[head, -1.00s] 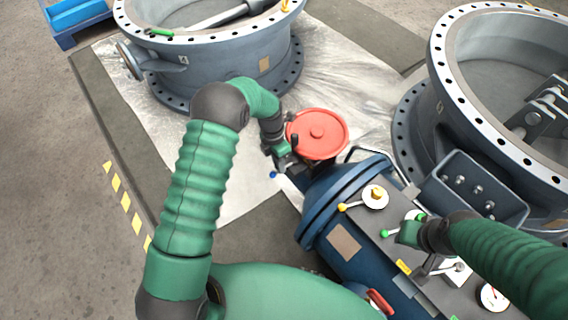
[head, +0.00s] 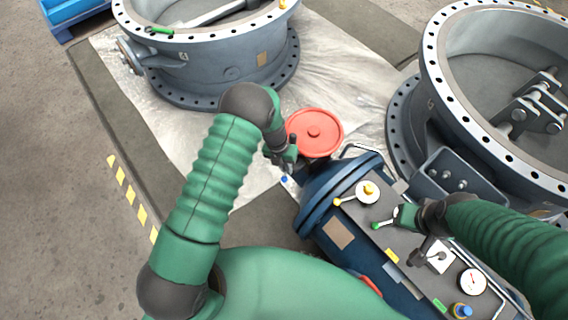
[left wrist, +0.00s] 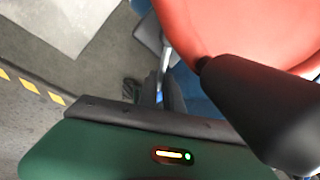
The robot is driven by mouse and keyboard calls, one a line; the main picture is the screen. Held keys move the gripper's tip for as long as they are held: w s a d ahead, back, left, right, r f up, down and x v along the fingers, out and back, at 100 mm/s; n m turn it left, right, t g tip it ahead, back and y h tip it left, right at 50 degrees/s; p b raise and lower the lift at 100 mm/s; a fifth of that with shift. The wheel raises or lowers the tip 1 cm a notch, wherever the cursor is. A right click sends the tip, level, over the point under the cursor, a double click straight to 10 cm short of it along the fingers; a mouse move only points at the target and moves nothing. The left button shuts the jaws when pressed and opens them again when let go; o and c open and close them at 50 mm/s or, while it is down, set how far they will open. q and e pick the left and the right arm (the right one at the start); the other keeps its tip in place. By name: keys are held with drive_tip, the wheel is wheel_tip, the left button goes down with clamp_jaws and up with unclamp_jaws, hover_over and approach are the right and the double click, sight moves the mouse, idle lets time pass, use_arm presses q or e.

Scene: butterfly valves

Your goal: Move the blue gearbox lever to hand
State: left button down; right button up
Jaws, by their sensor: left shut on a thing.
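The blue gearbox lever shows as a small blue knob (head: 284,179) just below my left gripper (head: 288,160), beside the red handwheel (head: 314,131). In the left wrist view its metal rod and a bit of blue (left wrist: 159,95) lie between my dark fingers. My left gripper is shut on the lever; the fingers and wrist hide most of it. The handwheel's black handle (left wrist: 262,112) crosses the right of the left wrist view, close to the gripper. My right gripper (head: 398,217) is over the blue machine's top panel beside a green-knobbed lever (head: 377,225); its jaw opening is unclear.
The blue machine (head: 340,235) carries a yellow-knobbed lever (head: 338,201) and a gauge (head: 473,281). Large grey valve bodies stand at the back left (head: 215,70) and right (head: 432,90). A pale sheet (head: 345,75) lies on the floor.

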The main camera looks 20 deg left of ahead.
use_arm(q)
drive_tip(key=shift+w+d, duration=0.1)
drive_tip(key=shift+w, duration=0.05)
idle(0.3)
drive_tip(key=c, duration=1.5)
unclamp_jaws()
drive_tip(key=a+r+p, duration=0.3)
drive_tip(key=r+p, duration=0.1)
drive_tip(key=r, duration=1.2)
drive_tip(key=shift+a+r, duration=0.15)
drive_tip(key=shift+r, duration=0.1)
